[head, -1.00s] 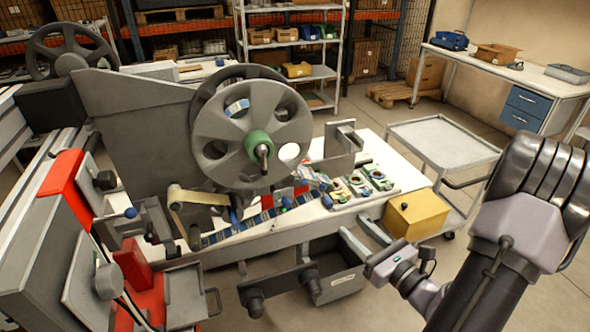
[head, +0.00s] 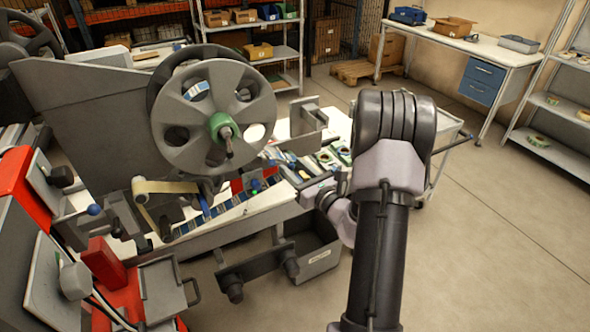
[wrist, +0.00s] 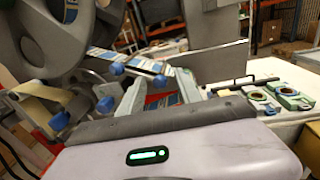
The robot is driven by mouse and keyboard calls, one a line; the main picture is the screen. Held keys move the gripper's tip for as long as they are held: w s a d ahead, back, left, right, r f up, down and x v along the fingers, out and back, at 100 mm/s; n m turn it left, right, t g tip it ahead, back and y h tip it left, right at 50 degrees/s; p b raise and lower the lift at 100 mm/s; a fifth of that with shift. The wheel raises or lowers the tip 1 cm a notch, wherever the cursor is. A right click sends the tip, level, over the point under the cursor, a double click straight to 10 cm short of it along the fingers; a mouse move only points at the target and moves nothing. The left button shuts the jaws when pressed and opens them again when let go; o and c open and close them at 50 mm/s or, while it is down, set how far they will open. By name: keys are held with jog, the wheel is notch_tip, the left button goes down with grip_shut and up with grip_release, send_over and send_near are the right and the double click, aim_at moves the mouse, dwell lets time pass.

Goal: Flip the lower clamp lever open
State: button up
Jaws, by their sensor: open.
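Several blue-knobbed levers stand around the tape path under the reel; I cannot tell surely which is the lower clamp lever. In the wrist view one blue knob (wrist: 157,80) is near the centre, with another blue knob (wrist: 105,104) lower left, close above my gripper body. In the head view a blue-and-green clamp (head: 255,186) sits below the reel, left of my gripper. My gripper (head: 290,173) is open and reaches over the worktop from the right, apart from the reel. Its fingertips are hard to make out against the clutter, and any contact is unclear.
The large grey reel (head: 212,117) with a green hub stands above the tape path. An upright grey plate (head: 306,118) rises behind my gripper. An open grey bin (head: 318,250) hangs below the worktop's front edge. The floor at right is clear.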

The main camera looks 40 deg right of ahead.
jog(key=shift+c, duration=0.2)
grip_shut()
dwell(1.2)
